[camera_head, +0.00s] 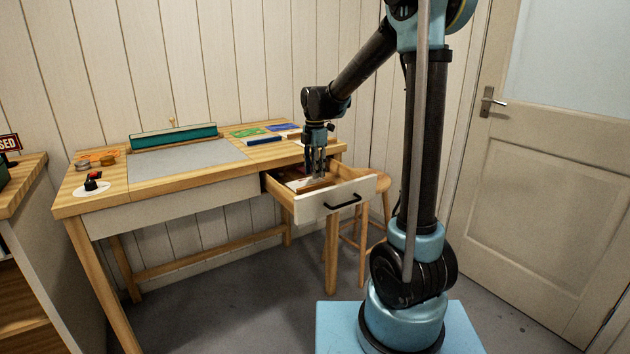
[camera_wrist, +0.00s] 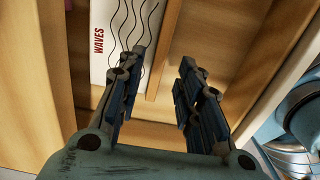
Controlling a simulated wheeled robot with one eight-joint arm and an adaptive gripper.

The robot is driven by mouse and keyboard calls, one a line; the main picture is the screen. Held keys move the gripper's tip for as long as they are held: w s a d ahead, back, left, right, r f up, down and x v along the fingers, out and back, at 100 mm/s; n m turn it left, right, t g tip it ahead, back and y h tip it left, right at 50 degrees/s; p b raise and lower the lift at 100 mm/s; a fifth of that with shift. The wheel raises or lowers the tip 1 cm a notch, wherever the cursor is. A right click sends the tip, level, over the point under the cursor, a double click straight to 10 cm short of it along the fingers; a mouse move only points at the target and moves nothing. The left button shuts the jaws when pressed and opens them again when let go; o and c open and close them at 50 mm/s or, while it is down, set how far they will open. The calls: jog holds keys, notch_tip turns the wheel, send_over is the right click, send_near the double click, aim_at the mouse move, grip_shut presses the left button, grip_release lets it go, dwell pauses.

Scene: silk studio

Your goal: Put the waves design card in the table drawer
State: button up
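The waves design card (camera_wrist: 108,50), white with red WAVES lettering and wavy black lines, lies inside the table drawer in the wrist view. It sits to one side of a wooden divider, and part of it is hidden behind a finger. In the head view a white patch of it shows in the drawer (camera_head: 299,184). The table drawer (camera_head: 336,203) is pulled open, with a black handle on its pale front. My gripper (camera_head: 319,176) points down at the drawer; its fingers also show in the wrist view (camera_wrist: 160,68), spread apart with nothing between them.
The table (camera_head: 100,200) carries a grey mat (camera_head: 190,158), a long teal box (camera_head: 174,137), and green and blue cards (camera_head: 246,132) at the right. A wooden stool (camera_head: 372,205) stands behind the drawer. A door (camera_head: 540,180) is at the right.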

notch_tip(320, 180, up, 7)
jog(key=s+d+m, duration=0.6)
jog(key=s+d, duration=0.2)
jog(key=s+d+f+m, duration=0.4)
jog(key=s+m, duration=0.2)
jog(key=s, duration=0.1)
jog(key=s+d+f+m+t, duration=0.1)
jog(key=s+d+f+m, duration=0.3)
jog(key=s, duration=0.4)
jog(key=s+d+f+m+t, duration=0.1)
jog(key=s+d+f+m, duration=0.4)
jog(key=s+m, duration=0.3)
jog(key=shift+s+f+m, duration=0.15)
jog(key=shift+f+m, duration=0.15)
jog(key=shift+f, duration=0.2)
jog(key=shift+w+f, duration=0.2)
jog(key=shift+w, duration=0.2)
